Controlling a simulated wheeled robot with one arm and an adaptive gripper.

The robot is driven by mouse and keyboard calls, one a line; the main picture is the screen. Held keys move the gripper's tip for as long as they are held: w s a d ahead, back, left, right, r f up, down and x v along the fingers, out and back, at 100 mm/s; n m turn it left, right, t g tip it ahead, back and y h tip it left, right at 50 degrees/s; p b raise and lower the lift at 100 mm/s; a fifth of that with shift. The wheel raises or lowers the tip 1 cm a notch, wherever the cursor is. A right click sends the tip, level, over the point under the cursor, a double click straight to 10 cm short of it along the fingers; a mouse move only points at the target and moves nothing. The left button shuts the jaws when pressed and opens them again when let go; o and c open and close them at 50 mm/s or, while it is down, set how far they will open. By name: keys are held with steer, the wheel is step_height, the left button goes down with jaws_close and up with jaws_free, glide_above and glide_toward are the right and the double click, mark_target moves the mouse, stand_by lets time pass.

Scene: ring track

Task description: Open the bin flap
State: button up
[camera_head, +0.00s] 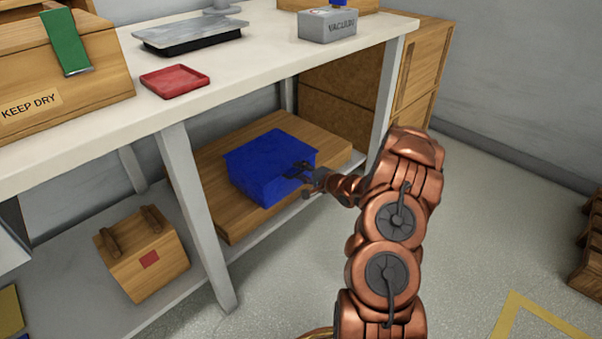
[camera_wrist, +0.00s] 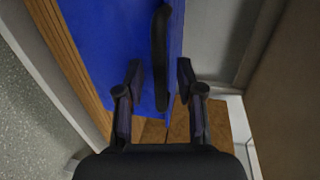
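The blue bin (camera_head: 262,165) sits on a wooden board on the lower shelf under the bench, and its top looks closed. My gripper (camera_head: 301,171) is at the right side of the bin. In the wrist view, the blue face of the bin (camera_wrist: 110,40) fills the upper middle. A black bar-shaped handle (camera_wrist: 161,55) runs along it. My gripper (camera_wrist: 159,70) is open, with one finger on each side of the handle and a visible gap on both sides. I cannot tell how far the fingertips are from the blue surface.
The wooden board (camera_head: 215,215) and the bench leg (camera_head: 195,215) are near the bin. The bench top (camera_head: 260,60) overhangs it, holding a red tray (camera_head: 174,82) and a grey vacuum box (camera_head: 327,25). A wooden case (camera_head: 142,255) stands lower left.

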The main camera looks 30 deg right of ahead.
steer(key=shift+c, duration=0.4)
jaws_close()
